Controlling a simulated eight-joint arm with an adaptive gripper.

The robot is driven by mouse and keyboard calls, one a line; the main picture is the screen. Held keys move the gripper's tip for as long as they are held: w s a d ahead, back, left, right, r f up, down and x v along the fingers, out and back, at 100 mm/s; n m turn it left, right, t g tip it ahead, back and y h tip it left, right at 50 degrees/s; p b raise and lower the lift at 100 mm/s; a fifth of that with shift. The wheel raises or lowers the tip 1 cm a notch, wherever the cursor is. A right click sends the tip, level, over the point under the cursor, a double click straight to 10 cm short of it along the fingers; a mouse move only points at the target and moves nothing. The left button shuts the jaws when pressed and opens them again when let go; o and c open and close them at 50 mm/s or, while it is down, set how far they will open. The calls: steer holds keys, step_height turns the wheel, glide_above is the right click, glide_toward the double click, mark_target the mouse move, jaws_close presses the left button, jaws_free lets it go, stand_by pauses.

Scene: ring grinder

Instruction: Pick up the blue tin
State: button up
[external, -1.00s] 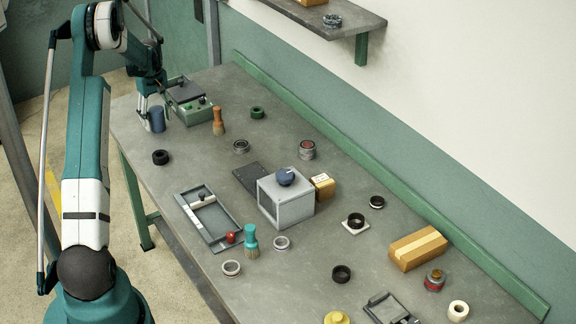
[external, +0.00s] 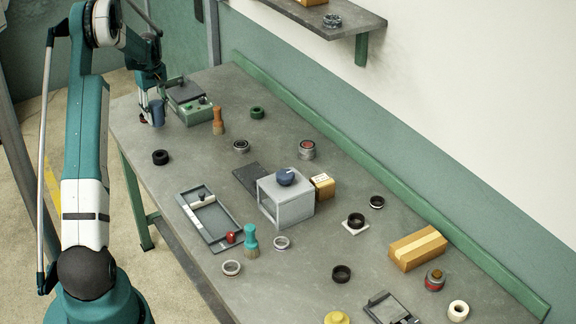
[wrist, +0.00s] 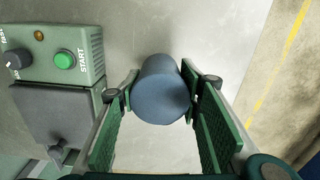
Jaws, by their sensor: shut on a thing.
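The blue tin (external: 158,112) is a plain blue cylinder at the far left corner of the workbench, beside the green machine. In the wrist view the tin (wrist: 160,90) sits between the two green finger pads of my gripper (wrist: 160,92), with a finger against each side. My gripper (external: 152,108) is shut on it. The tin looks upright. Whether its base touches the bench is hard to tell.
The green control box (wrist: 57,50) with a START button stands close beside the tin; it also shows in the external view (external: 192,108). An orange-handled brush (external: 218,121) and a black ring (external: 160,157) are nearby. The bench edge is close on the other side.

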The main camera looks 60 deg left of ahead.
mark_target(151, 101)
step_height(151, 101, up, 8)
steer(key=shift+f, duration=0.25)
